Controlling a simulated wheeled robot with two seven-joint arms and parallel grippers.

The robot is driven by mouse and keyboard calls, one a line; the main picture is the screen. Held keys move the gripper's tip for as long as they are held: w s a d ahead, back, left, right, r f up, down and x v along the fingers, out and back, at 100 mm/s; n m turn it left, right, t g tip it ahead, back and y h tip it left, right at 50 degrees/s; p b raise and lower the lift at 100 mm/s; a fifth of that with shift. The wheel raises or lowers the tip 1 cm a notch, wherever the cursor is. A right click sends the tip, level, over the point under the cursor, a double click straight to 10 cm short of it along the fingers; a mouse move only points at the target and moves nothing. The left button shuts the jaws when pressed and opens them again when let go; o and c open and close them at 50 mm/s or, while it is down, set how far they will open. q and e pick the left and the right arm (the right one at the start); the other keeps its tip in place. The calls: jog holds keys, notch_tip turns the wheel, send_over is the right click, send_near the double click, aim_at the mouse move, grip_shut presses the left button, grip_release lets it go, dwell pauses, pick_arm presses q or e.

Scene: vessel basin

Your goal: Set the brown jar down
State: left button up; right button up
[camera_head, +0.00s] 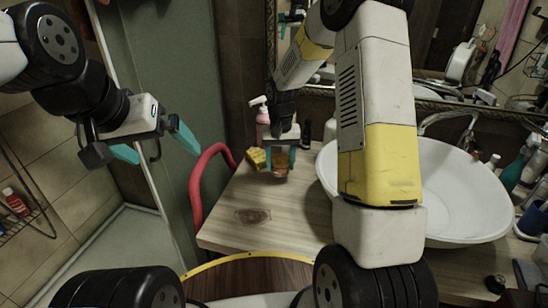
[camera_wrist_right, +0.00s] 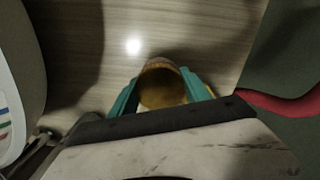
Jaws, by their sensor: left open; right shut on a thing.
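The brown jar (camera_head: 280,162) is between the teal fingers of my right gripper (camera_head: 281,160), over the back part of the wooden counter in the head view. In the right wrist view the jar (camera_wrist_right: 162,85) shows from above, with the right gripper's fingers (camera_wrist_right: 160,95) shut on both its sides. Whether its base touches the counter (camera_head: 285,210) I cannot tell. My left gripper (camera_head: 155,146) is open and empty at the left, away from the counter, in front of the green wall.
A yellow sponge (camera_head: 256,158) and a pink spray bottle (camera_head: 261,122) are beside the jar. A white basin (camera_head: 455,195) stands to the right, partly hidden by my right arm. A red curved rail (camera_head: 197,185) borders the counter's left edge. The counter's front left is clear.

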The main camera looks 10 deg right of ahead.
jog(key=shift+f, duration=1.35)
jog(key=shift+f, duration=0.1)
jog(key=o, duration=1.5)
jog(key=shift+f, duration=0.1)
notch_tip(320, 180, up, 12)
jog(key=shift+r, duration=0.1)
notch_tip(320, 180, up, 7)
jog(key=t, duration=0.1)
send_over(280, 170)
jog(key=s+d, duration=0.2)
jog(key=s+r+t, duration=0.1)
jog(key=s+r, duration=0.1)
jog(key=s, duration=0.4)
jog(key=s+r+n+t+y, duration=0.1)
jog(key=s+r+t, duration=0.1)
jog(key=s, duration=0.5)
jog(key=s+d+r+t+y, duration=0.1)
jog(key=s+r+t, duration=0.1)
jog(key=s+r, duration=0.2)
jog(key=shift+s+r+n, duration=0.1)
jog(key=shift+s+n, duration=0.2)
jog(key=shift+s, duration=1.25)
